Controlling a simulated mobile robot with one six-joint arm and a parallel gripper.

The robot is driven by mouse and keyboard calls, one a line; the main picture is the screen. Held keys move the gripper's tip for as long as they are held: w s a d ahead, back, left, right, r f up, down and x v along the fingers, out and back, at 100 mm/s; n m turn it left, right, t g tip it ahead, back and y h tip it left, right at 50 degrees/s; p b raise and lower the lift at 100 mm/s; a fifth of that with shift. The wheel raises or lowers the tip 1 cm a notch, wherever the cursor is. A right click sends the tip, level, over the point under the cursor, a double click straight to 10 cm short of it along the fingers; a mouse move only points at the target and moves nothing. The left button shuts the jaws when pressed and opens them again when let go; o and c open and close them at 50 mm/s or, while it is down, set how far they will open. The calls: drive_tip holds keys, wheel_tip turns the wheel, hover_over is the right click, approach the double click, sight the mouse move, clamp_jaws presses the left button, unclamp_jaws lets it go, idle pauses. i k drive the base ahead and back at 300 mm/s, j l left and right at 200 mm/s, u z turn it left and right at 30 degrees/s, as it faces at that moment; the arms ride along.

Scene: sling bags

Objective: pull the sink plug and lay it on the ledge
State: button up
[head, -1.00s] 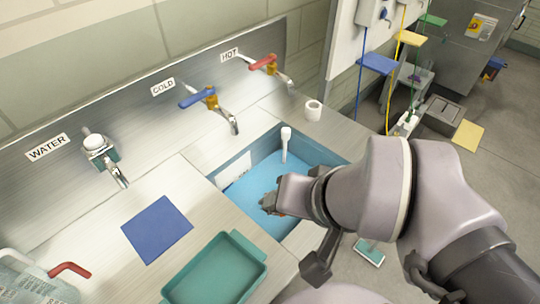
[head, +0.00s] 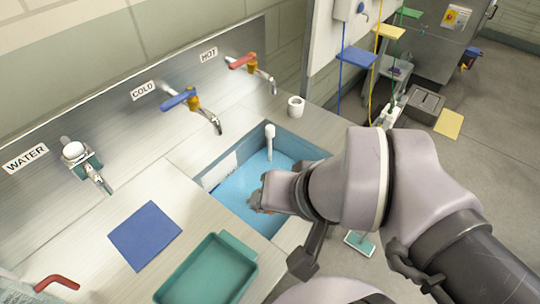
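The sink (head: 212,178) is a blue-walled basin set in the steel counter, with light blue water or floor inside. A white upright pipe with a rounded top (head: 269,142) stands at its back; it may be the sink plug, and its foot is not clear. My gripper (head: 256,203) is over the basin, left of and nearer than the white pipe, apart from it in the picture. Its fingers are small and partly hidden by my wrist, so I cannot tell whether they are open. The steel ledge (head: 318,124) runs along the sink's back right.
A white cup-like ring (head: 296,106) stands on the ledge behind the sink. Cold (head: 180,100) and hot (head: 243,63) taps reach out from the wall. A blue mat (head: 145,235) and a green tray (head: 206,272) lie on the counter at left. Bare counter lies between them and the sink.

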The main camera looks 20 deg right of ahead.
sight(336, 134)
drive_tip(key=i+l+u, duration=0.15)
drive_tip(key=l+u, duration=0.3)
drive_tip(key=i+l+u, duration=0.1)
drive_tip(key=l+u, duration=1.2)
drive_tip(key=k+l+u, duration=0.15)
drive_tip(key=l+u, duration=0.25)
drive_tip(key=j, duration=0.1)
